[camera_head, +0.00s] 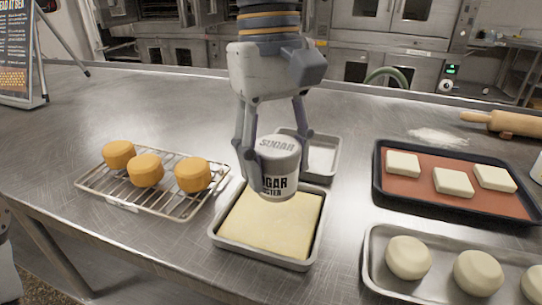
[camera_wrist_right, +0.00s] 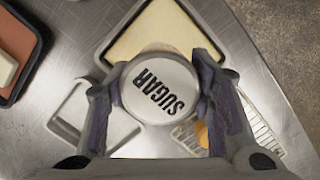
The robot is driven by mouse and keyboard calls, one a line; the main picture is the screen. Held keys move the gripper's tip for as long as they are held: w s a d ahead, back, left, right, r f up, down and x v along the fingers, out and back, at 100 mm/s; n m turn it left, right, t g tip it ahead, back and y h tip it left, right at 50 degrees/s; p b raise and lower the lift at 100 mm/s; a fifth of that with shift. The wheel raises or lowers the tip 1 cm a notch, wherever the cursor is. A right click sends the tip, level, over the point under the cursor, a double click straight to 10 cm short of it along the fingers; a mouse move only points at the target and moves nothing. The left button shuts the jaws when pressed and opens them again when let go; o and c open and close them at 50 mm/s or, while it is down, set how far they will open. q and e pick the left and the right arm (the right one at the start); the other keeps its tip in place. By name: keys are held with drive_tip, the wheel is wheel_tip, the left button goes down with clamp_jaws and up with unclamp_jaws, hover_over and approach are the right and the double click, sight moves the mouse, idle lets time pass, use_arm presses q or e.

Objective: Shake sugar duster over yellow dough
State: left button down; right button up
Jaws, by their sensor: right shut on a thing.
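My right gripper (camera_head: 274,150) comes down from the top middle of the head view and is shut on the sugar duster. The sugar duster (camera_head: 278,183) is a white can with dark SUGAR lettering, held slightly tilted above the far part of the yellow dough. In the right wrist view its round white lid (camera_wrist_right: 160,88) sits between the two fingers. The yellow dough (camera_head: 268,225) is a flat sheet filling a metal tray (camera_head: 262,259); the can hides part of its far edge. My left gripper does not show.
A wire rack (camera_head: 128,203) with 3 orange buns stands to the left. An empty metal tray (camera_head: 323,157) lies behind the dough. To the right are a dark tray (camera_head: 430,204) with white dough squares and a metal tray (camera_head: 385,284) with dough balls. A rolling pin (camera_head: 515,124) lies at far right.

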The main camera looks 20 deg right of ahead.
sight(274, 147)
drive_tip(key=shift+d, duration=0.35)
drive_tip(key=a, duration=0.2)
drive_tip(key=shift+s+a, duration=0.2)
drive_tip(key=shift+a, duration=0.1)
drive_tip(key=shift+d+r, duration=0.2)
drive_tip(key=shift+r, duration=0.05)
drive_tip(key=shift+w+d+r, duration=0.1)
drive_tip(key=shift+d+r, duration=0.15)
drive_tip(key=shift+r, duration=0.5)
drive_tip(key=shift+d+r, duration=0.25)
drive_tip(key=shift+r, duration=0.5)
